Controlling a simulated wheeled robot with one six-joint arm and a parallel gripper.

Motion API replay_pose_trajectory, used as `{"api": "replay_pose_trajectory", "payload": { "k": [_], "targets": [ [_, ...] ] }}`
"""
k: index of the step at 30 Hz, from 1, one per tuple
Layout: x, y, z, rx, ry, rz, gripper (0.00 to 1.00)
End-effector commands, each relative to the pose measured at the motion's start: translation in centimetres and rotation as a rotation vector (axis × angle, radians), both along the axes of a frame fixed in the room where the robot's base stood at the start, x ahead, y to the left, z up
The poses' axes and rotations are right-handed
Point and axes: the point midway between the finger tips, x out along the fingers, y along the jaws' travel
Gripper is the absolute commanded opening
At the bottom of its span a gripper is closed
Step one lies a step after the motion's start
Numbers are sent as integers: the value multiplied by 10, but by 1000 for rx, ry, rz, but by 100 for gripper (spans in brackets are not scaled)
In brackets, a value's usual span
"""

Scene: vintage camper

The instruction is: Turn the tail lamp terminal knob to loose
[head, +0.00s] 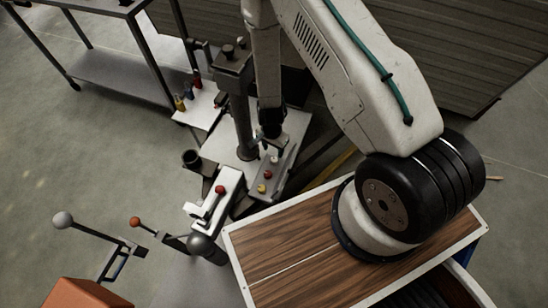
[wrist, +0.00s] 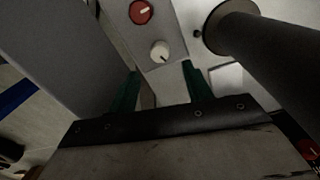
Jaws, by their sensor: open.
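A grey panel (head: 284,170) under my arm carries small round knobs in a row. A white knob (head: 274,159) is nearest my gripper (head: 268,143), then a red knob (head: 267,174) and a yellow knob (head: 262,188). In the wrist view the white knob (wrist: 160,51) lies just beyond and between the green fingertips of my gripper (wrist: 160,70), apart from both. The red knob (wrist: 141,12) is farther up the panel, with a pale pointer mark. My gripper is open and empty. No label is readable, so I cannot tell which knob is the tail lamp terminal.
A dark upright column (head: 243,125) stands close left of my gripper; it fills the upper right of the wrist view (wrist: 262,45). Levers with ball ends (head: 63,220) stand at the lower left. A metal bench (head: 115,75) is behind.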

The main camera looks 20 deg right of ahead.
Motion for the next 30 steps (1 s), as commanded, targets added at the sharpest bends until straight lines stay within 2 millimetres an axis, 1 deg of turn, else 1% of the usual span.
{"api": "replay_pose_trajectory", "payload": {
  "k": [5,9,13,18,25,26,27,30],
  "targets": [
    [-2,-1,-23,1,3,3,50],
    [-3,-1,-47,1,3,3,50],
    [-3,-1,-62,0,1,3,50],
    [-3,-2,-70,1,-1,4,50],
    [-2,-2,-70,1,-1,4,50],
    [-2,-2,-70,1,-1,4,41],
    [-2,-2,-70,1,-1,4,30],
    [-3,-2,-70,1,-1,4,5]
  ]
}}
